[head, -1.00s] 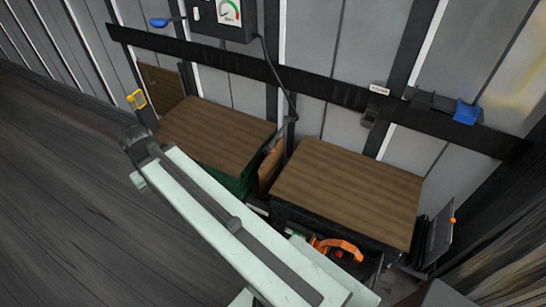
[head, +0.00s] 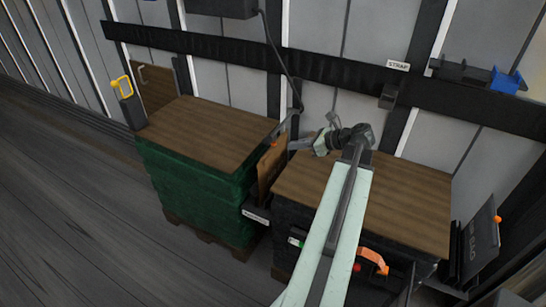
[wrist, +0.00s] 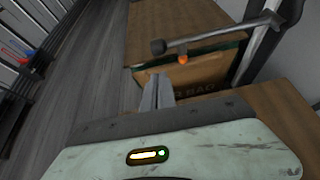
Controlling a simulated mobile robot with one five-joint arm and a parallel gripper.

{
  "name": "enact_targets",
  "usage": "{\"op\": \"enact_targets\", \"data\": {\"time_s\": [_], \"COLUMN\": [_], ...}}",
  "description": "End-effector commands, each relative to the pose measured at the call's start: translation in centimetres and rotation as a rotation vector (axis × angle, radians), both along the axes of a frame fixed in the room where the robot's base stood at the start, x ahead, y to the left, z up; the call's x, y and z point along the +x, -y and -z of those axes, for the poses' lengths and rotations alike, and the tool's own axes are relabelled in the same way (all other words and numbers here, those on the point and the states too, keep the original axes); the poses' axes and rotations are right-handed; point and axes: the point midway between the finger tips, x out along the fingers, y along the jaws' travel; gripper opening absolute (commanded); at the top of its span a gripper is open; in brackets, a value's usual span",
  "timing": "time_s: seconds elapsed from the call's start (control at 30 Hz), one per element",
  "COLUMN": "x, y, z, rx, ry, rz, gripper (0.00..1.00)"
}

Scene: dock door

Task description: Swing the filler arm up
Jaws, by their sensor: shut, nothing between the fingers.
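A grey lever (head: 286,123) with an orange ball under its end stands at the gap between two board-topped stacks, and I take it for the filler arm. In the wrist view it is a bar (wrist: 215,36) running from a dark round end up to the right to a grey post. My gripper (head: 304,143) is just right of it in the head view, over the right stack. In the wrist view my gripper's fingers (wrist: 158,82) are together and empty, below the bar and apart from it. They are in front of a brown bag (wrist: 205,72) with partly hidden lettering.
The left stack (head: 200,185) is green-sided; the right stack (head: 415,200) has a brown top under my arm. A black cable (head: 272,45) hangs from a wall box (head: 222,6). A dark rail (head: 230,62) crosses the wall. Open floor (head: 80,215) lies left.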

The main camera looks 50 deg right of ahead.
Motion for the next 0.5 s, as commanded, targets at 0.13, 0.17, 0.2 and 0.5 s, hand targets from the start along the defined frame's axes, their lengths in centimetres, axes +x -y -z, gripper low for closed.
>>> {"op": "enact_targets", "data": {"time_s": [0.13,0.17,0.2,0.5], "x": [0.1,0.1,0.1,3.0], "y": [-0.1,-0.1,-0.1,-0.9], "z": [-0.2,-0.2,-0.1,2.0], "rx": [-0.001,-0.001,-0.002,-0.004], "ry": [-0.001,-0.001,-0.001,-0.002], "rz": [-0.002,-0.002,-0.003,-0.008], "gripper": [0.0,0.0,0.0,0.0]}}
